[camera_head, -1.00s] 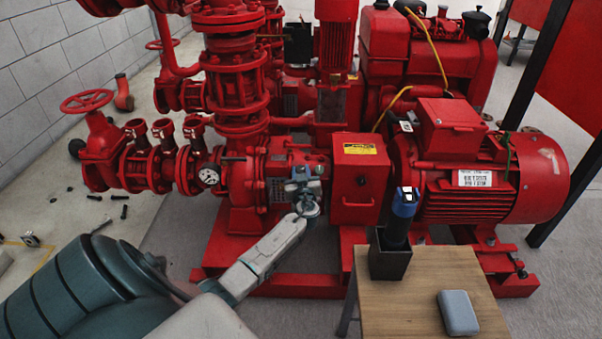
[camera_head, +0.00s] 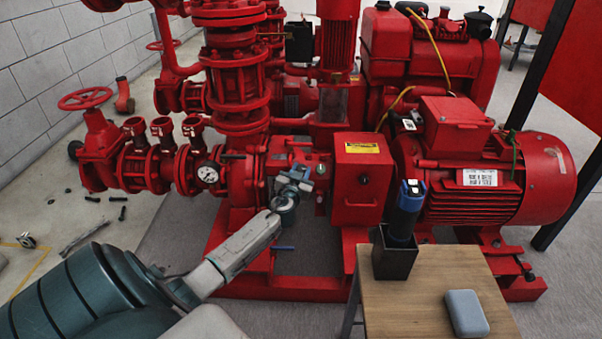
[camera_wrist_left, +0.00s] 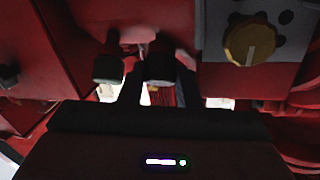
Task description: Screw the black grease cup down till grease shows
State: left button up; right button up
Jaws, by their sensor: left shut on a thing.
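My left gripper (camera_head: 297,178) is at the front of the red pump, left of the red control box. In the left wrist view its dark fingers (camera_wrist_left: 158,88) are shut around a black round cup (camera_wrist_left: 160,65) under the red housing. I take this as the black grease cup; in the head view the gripper hides it. A second dark cup (camera_wrist_left: 108,68) hangs just left of it, outside the fingers. I cannot make out any grease. My right gripper is not in view.
A yellow knob (camera_wrist_left: 250,42) is at upper right in the wrist view. The red control box (camera_head: 361,180) and motor (camera_head: 480,175) are to the right. A wooden table (camera_head: 425,310) holds a black holder (camera_head: 393,262) with a blue-topped tool (camera_head: 405,207) and a grey case (camera_head: 466,312).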

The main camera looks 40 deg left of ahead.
pick_arm(q)
jog(key=shift+f, duration=0.1)
dwell(0.3)
jog(key=o, duration=0.7)
